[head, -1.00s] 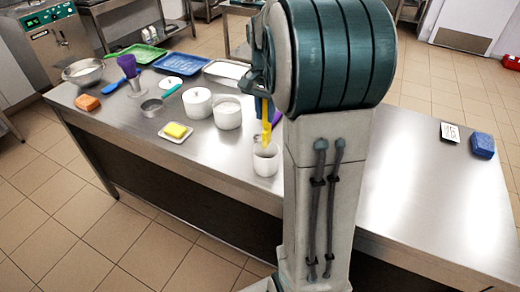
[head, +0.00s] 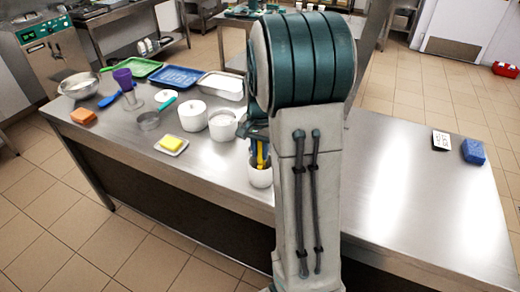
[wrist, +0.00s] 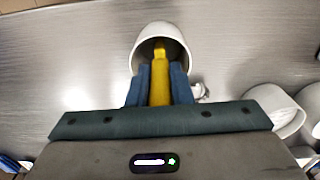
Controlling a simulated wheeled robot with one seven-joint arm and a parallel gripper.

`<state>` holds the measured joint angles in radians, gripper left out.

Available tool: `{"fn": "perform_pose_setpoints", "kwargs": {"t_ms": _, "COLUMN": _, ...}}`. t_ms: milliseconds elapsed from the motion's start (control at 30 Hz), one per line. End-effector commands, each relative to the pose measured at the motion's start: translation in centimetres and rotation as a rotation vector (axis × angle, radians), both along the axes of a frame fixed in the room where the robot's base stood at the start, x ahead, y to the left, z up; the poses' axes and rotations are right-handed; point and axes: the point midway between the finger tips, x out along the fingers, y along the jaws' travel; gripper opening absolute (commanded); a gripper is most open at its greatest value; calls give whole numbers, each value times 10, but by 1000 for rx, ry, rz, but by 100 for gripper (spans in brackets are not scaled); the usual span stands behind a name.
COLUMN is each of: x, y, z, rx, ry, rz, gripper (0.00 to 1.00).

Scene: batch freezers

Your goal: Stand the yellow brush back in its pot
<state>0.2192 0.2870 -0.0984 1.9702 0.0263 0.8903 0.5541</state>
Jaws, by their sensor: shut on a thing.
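The yellow brush (head: 262,154) is between the blue fingers of my gripper (wrist: 160,88), which is shut on it. In the wrist view the yellow brush (wrist: 160,75) points into the mouth of the white pot (wrist: 146,40). In the head view the white pot (head: 260,178) stands near the front edge of the table, and the brush reaches down to its opening. My gripper is just above the pot. The brush's lower end is hidden inside the pot, and I cannot tell whether it touches the bottom.
White pots (head: 192,116) and (head: 222,126) stand left of the pot. A yellow sponge (head: 171,143) lies on a small dish. The table's right side (head: 400,190) is mostly clear.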

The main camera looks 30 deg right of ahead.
Motion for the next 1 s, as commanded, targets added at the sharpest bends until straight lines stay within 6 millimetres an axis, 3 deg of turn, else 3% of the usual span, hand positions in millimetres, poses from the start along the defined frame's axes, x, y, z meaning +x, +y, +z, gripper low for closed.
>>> {"fn": "perform_pose_setpoints", "kwargs": {"t_ms": 33, "x": 0, "y": 0, "z": -2, "rx": 0, "ry": 0, "rz": 0, "gripper": 22}}
{"fn": "perform_pose_setpoints", "kwargs": {"t_ms": 100, "x": 0, "y": 0, "z": -1, "rx": 0, "ry": 0, "rz": 0, "gripper": 41}}
{"fn": "perform_pose_setpoints", "kwargs": {"t_ms": 533, "x": 1, "y": 0, "z": 9, "rx": -1, "ry": -3, "rz": 0, "gripper": 41}}
{"fn": "perform_pose_setpoints", "kwargs": {"t_ms": 1000, "x": 1, "y": 0, "z": 102, "rx": -1, "ry": -3, "rz": -1, "gripper": 41}}
